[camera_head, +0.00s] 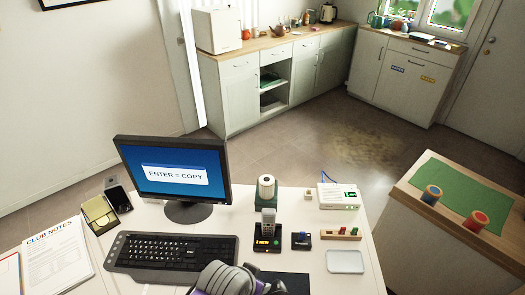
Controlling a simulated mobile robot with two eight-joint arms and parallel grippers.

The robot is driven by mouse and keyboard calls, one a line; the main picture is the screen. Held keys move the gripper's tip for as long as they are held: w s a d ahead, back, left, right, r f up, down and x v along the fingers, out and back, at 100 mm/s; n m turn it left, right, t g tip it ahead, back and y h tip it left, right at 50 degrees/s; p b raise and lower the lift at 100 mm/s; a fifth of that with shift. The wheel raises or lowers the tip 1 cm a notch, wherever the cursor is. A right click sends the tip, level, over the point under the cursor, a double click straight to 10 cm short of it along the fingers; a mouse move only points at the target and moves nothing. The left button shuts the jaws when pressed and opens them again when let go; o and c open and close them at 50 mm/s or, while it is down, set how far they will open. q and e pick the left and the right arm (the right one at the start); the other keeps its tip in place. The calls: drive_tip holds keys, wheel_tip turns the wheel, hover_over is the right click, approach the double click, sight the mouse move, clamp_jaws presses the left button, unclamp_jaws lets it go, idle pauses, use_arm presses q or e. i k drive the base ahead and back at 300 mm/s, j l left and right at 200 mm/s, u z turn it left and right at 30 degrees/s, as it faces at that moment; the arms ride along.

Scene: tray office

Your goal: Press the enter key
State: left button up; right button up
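A black keyboard (172,252) lies on the white desk in front of the monitor. Its keys are small, and I cannot pick out the enter key. The black monitor (172,172) shows a blue screen with a white box reading "ENTER = COPY". A grey, rounded, banded shape with purple parts (228,280) rises at the bottom edge and overlaps the keyboard's lower right corner. I cannot tell whether it is part of my arm. I see no fingertips of my left or right gripper.
On the white desk (318,265), several items stand right of the monitor, including a dark docked device (267,238) and a white box (338,196). Papers (58,262) and a yellow-green holder (99,212) lie left. A side table (408,194) stands right.

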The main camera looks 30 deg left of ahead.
sight(190, 252)
drive_tip(key=k+u, duration=0.1)
drive_tip(key=u, duration=0.35)
drive_tip(key=k+u, duration=0.1)
drive_tip(key=u, duration=0.35)
drive_tip(key=j+u, duration=0.1)
drive_tip(key=u, duration=0.4)
drive_tip(key=k+j+u, duration=0.1)
drive_tip(key=u, duration=0.35)
